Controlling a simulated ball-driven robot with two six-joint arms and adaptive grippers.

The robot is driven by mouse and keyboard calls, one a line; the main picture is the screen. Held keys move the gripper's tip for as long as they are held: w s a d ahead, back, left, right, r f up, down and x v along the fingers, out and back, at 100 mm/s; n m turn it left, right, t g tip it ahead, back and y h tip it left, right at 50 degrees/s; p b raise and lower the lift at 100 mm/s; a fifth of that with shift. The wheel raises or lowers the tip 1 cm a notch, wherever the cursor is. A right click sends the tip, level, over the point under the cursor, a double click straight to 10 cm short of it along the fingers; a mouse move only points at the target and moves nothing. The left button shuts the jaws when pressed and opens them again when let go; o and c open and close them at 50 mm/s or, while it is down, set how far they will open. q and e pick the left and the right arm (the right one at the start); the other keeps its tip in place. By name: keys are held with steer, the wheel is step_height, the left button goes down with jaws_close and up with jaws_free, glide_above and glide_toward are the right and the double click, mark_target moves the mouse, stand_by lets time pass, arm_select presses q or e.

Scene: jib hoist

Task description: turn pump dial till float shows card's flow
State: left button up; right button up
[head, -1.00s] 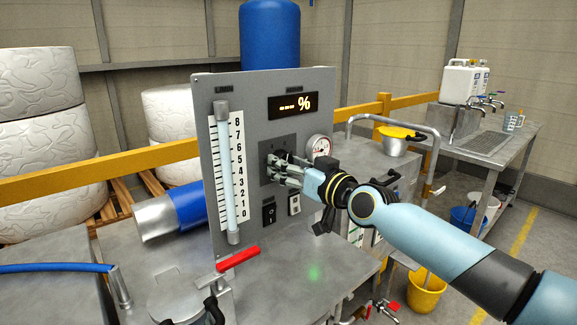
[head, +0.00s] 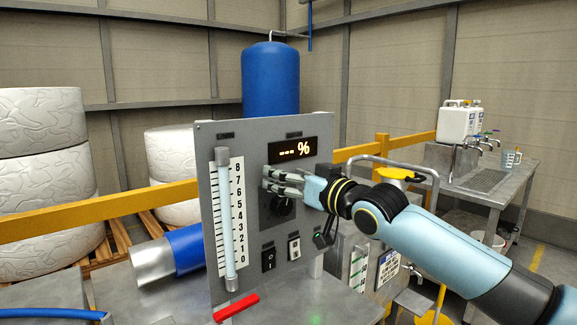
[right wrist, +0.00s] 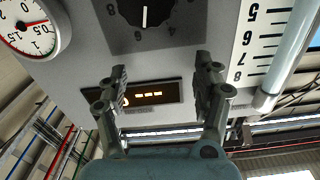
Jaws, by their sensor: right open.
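The grey pump panel (head: 247,135) carries a black dial (head: 283,207), partly hidden by my gripper in the head view. In the right wrist view, the dial (right wrist: 140,10) shows a white pointer line, cut by the top edge. My right gripper (head: 268,179) is open and empty in front of the panel, just above the dial, below the display. Its two fingers (right wrist: 160,65) are spread apart in the right wrist view. The clear flow tube (head: 226,220) stands beside a 0 to 8 scale (head: 239,212); I cannot make out a float. No card is clearly identifiable. My left gripper is out of view.
The display (head: 300,149) reads "--- %". Two switches (head: 268,258) (head: 294,248) sit below the dial. A round gauge (right wrist: 30,25) is beside the dial. A red handle (head: 236,308) lies at the panel's foot.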

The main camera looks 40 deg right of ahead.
steer(key=shift+r, duration=1.35)
